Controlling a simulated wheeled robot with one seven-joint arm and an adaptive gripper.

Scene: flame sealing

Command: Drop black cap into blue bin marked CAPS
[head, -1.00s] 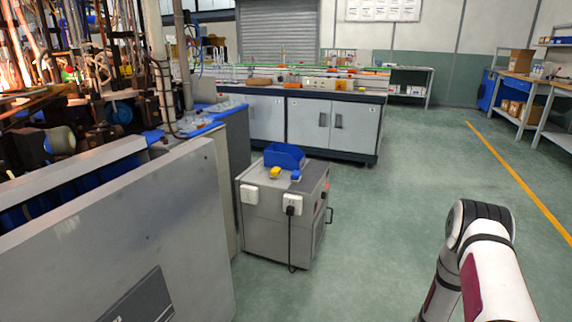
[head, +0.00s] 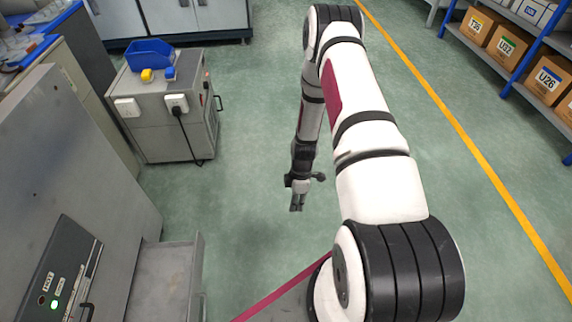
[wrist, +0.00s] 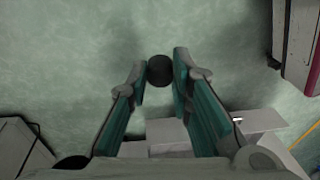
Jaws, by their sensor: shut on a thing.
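My gripper (wrist: 160,84) is shut on a round black cap (wrist: 159,70), held between the fingertips in the wrist view. In the head view my gripper (head: 297,203) hangs pointing down over open floor; the cap is too small to make out there. A blue open bin (head: 150,54) sits on top of a grey cabinet (head: 165,88) at the upper left, well to the left of and beyond my gripper. No marking on the bin can be read.
A yellow object (head: 147,75) and a small blue one (head: 169,73) lie in front of the bin. A grey panelled machine (head: 60,165) stands at the left. Shelves with cardboard boxes (head: 549,78) are at the upper right. The green floor between is clear.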

